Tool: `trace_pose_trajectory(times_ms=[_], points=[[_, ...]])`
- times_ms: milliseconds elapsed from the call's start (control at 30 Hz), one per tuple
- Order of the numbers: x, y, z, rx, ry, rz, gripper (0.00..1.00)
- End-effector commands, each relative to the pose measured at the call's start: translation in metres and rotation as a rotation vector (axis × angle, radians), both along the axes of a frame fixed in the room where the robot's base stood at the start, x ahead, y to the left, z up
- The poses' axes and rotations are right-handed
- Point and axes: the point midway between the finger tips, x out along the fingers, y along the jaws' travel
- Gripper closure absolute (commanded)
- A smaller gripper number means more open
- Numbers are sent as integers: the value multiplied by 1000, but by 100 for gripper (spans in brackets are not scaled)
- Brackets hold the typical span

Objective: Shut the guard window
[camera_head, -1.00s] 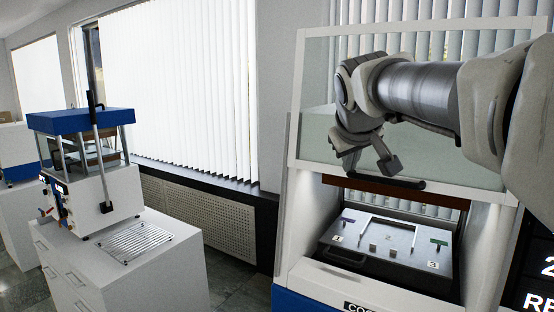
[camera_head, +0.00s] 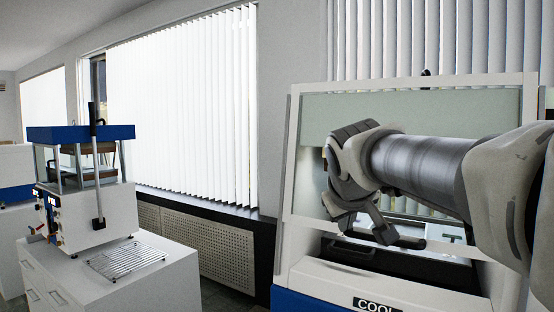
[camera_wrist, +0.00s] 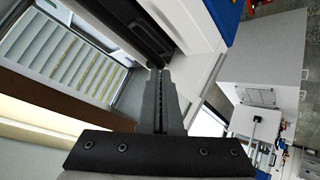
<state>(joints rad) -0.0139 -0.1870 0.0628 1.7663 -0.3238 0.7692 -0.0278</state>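The guard window (camera_head: 308,207) is a clear pane in a white frame on the cabinet at the right of the head view. It is lowered most of the way, with a narrow gap above the cabinet's front sill. Its black bar handle (camera_head: 411,243) is on the bottom rail. My gripper (camera_head: 383,233) is at the handle, pointing down; whether it touches is unclear. In the wrist view my gripper's fingers (camera_wrist: 160,84) are together, with only a thin line between them and nothing seen held. The arm hides part of the pane.
The cabinet's white sill (camera_head: 325,282) is below the window. A dark tray (camera_head: 347,252) lies inside, partly hidden. At the left, a blue-topped press (camera_head: 80,134) stands on a white cabinet with a wire rack (camera_head: 127,258). Floor shows between the cabinets.

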Motion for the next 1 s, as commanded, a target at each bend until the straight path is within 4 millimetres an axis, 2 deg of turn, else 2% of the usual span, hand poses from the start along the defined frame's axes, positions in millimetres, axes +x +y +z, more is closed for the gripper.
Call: trace_pose_trajectory(times_ms=[33, 100, 300, 500, 700, 1000], points=[[-2, 0, -26, 0, 5, -1, 100], [-4, 1, -42, 0, 5, -1, 100], [-9, 5, -84, 0, 4, -1, 100], [-13, 7, -115, -1, 5, -1, 100], [-15, 9, -131, 0, 3, -3, 100], [-16, 9, -137, 0, 5, -3, 100]])
